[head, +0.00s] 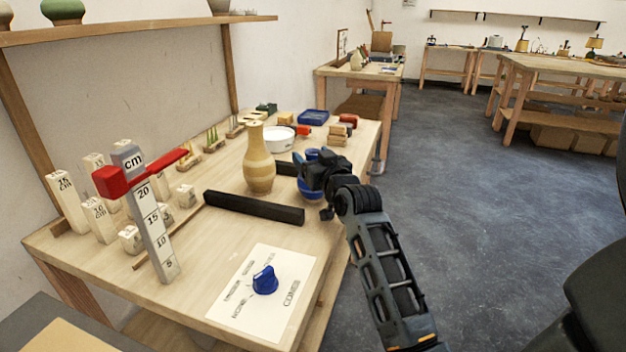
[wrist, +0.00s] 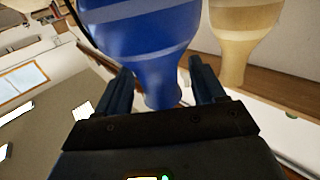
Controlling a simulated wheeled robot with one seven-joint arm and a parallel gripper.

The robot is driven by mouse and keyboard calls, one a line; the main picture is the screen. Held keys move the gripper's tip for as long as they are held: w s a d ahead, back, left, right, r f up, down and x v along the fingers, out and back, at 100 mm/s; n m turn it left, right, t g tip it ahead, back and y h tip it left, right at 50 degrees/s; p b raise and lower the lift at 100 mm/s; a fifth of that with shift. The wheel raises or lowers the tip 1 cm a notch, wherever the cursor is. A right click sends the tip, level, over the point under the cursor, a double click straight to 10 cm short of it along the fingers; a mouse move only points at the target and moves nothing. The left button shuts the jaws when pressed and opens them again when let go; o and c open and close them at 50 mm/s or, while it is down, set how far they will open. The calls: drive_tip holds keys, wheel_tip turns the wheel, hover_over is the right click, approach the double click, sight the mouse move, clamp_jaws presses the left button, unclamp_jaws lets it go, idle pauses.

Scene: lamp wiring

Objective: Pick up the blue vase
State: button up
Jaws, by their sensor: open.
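The blue vase (head: 309,190) stands on the wooden workbench, to the right of a tan striped vase (head: 259,170). In the head view my gripper (head: 318,174) hides much of it. In the wrist view the blue vase (wrist: 140,40) has a lighter blue band, and its narrow part lies between the two fingers of my gripper (wrist: 163,85). The fingers are apart, one on each side of the narrow part. I see a gap on the right; I cannot tell whether the left finger touches. The tan vase (wrist: 240,40) stands close by on the right in the wrist view.
A long black bar (head: 253,208) lies in front of the tan vase. A height gauge (head: 150,215) with a red arm stands at the left. A white sheet with a blue knob (head: 265,281) lies at the front. A white bowl (head: 279,139) stands behind the vases.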

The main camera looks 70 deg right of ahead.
clamp_jaws()
idle(0.5)
